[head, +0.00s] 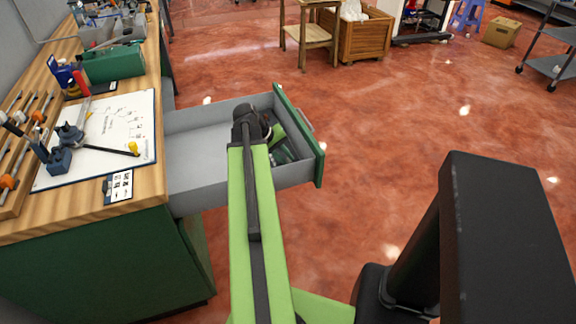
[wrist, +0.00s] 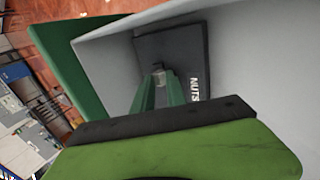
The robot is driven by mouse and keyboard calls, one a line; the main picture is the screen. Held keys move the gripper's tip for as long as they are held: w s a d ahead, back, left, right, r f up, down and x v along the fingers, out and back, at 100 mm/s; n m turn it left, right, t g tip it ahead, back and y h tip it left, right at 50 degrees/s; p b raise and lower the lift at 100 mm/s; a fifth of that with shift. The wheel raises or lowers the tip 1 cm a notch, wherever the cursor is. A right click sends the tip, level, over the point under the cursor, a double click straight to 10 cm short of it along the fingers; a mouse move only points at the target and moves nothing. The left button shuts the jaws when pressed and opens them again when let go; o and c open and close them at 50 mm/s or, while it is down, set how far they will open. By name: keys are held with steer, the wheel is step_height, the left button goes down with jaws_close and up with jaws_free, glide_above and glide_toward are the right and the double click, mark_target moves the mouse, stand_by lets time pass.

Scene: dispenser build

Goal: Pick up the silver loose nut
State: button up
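A small silver nut (wrist: 159,76) shows in the wrist view, at the black tray marked NUTS (wrist: 195,50). The tips of my gripper's green fingers (wrist: 161,82) are on either side of the nut. A gap shows between the fingers, but I cannot tell whether they press on the nut or only stand around it. In the head view my arm reaches down into the open drawer (head: 195,150). My gripper and the nut are mostly hidden there behind my wrist.
The grey drawer has a green front (head: 305,140), and its walls stand close around my gripper. The wooden workbench (head: 150,185) at left holds a white sheet (head: 110,115), tools and a green box (head: 113,63).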

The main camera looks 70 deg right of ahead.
steer(key=shift+a+f, duration=0.15)
jaws_close()
step_height(320, 180, up, 10)
steer(key=p, duration=1)
